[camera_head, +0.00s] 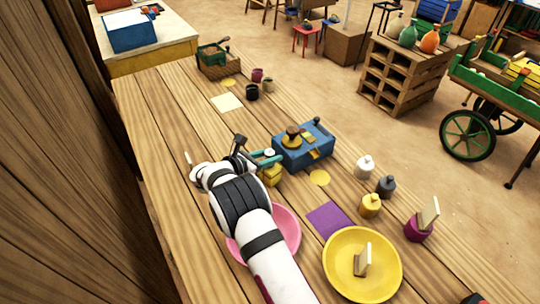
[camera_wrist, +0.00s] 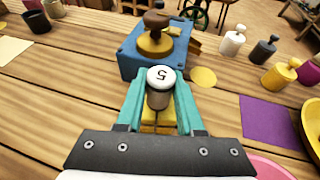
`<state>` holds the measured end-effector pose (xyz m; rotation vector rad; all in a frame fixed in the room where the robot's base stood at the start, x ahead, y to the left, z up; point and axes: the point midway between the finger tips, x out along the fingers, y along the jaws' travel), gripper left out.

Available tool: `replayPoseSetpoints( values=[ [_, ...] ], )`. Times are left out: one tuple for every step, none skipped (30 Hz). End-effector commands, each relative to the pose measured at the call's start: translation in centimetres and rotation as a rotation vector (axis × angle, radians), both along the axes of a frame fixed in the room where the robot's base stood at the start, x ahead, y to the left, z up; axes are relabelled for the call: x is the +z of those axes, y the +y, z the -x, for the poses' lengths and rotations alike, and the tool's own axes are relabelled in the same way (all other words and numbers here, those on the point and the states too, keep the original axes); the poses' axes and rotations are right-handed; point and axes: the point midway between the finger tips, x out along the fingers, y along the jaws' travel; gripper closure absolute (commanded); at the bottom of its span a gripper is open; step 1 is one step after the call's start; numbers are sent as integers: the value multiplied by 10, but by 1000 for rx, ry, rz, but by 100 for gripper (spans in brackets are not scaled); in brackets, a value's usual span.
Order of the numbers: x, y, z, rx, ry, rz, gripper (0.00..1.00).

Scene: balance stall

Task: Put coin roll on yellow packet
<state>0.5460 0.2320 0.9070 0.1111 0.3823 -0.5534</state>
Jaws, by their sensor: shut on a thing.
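My gripper (camera_wrist: 158,98) is shut on the coin roll (camera_wrist: 160,78), a small grey-brown cylinder with a white top marked 5, held upright. In the head view the coin roll (camera_head: 269,153) shows at the teal fingers. The yellow packet (camera_wrist: 155,121) is directly below the roll in the wrist view, between the fingers and partly hidden. In the head view the yellow packet (camera_head: 271,176) sits just below the fingers, beside the blue box. I cannot tell whether the roll touches the packet.
A blue box with a brass and brown knob (camera_head: 303,150) stands close behind the packet. Several bottle-shaped weights, such as the yellow one (camera_head: 370,206), stand to the right. A pink bowl (camera_head: 290,232), purple mat (camera_head: 328,219) and yellow dish (camera_head: 340,285) lie nearer. The left tabletop is mostly clear.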

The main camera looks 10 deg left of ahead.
Motion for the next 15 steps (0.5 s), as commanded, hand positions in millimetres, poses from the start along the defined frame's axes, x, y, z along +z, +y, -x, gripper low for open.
replayPoseSetpoints(
  values=[
    [0, 0, 0, 0, -1, 1, 100],
    [0, 0, 0, 0, 0, 0, 100],
    [-1, 0, 0, 0, 0, 0, 100],
    [-2, 0, 0, 0, 0, 0, 100],
    [-3, 0, 0, 0, 0, 1, 62],
    [-3, 0, 0, 0, 0, 1, 55],
    [-3, 0, 0, 0, 0, 0, 49],
    [-3, 0, 0, 0, 0, 0, 44],
    [-3, 0, 0, 0, 0, 0, 37],
    [-3, 0, 0, 0, 0, 0, 34],
    [-3, 0, 0, 0, 0, 0, 34],
    [-3, 0, 0, 0, 0, 0, 34],
    [-3, 0, 0, 0, 0, 0, 34],
    [-3, 0, 0, 0, 0, 0, 34],
    [-3, 0, 0, 0, 0, 0, 34]
  ],
)
